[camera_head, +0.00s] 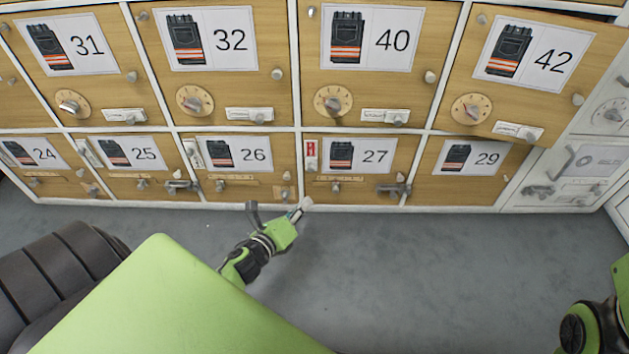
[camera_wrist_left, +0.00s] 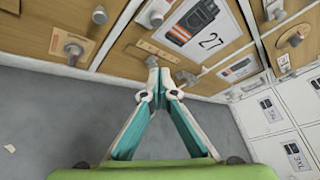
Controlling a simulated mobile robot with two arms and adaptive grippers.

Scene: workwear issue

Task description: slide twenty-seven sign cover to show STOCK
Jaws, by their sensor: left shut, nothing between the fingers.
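Locker door 27 (camera_head: 405,165) is in the lower row of the head view. Its sign (camera_head: 311,155) is a narrow upright strip left of the number card, red on its upper part and white with a small knob below. The lettering is too small to read. My left gripper (camera_head: 302,207) is shut and empty, low in front of the cabinet's bottom edge, below the sign and apart from it. In the left wrist view the closed fingertips (camera_wrist_left: 164,88) point toward the lower part of door 27, with card 27 (camera_wrist_left: 208,30) beyond. My right gripper is out of frame.
Latch handles stick out beside door 27 (camera_head: 393,188) and door 25 (camera_head: 182,185). Similar sign strips stand beside cards 26 (camera_head: 193,153) and 25 (camera_head: 88,152). Door 42 (camera_head: 590,50) stands ajar at the upper right. The grey floor (camera_head: 400,270) before the cabinet is clear.

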